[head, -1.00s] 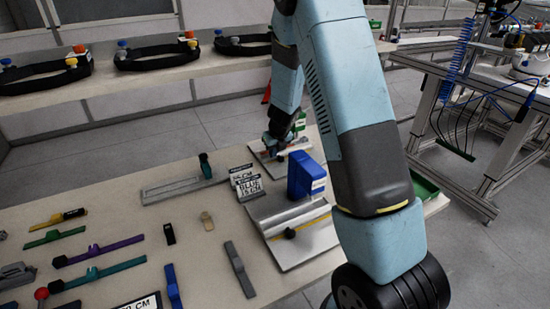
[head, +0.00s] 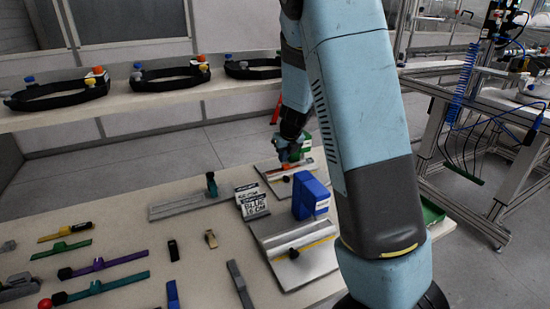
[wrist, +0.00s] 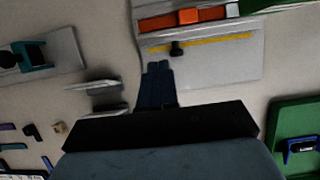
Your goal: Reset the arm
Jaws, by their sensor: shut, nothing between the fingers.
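My gripper (head: 284,158) is at the far right part of the table in the head view, over a flat plate (head: 314,180) with a red-orange bar on it. In the wrist view my gripper's dark fingers (wrist: 158,70) are closed together and hold nothing. They point toward a pale plate (wrist: 205,60) with a yellow strip and an orange-red bar (wrist: 190,17). My arm's large blue and grey links cover part of the right of the head view.
Label cards (head: 250,203), a scraper-like tool (head: 185,205) and several coloured strips lie on the table (head: 130,205). Black rings (head: 170,78) rest on a shelf behind. A green tray (wrist: 280,115) is at right.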

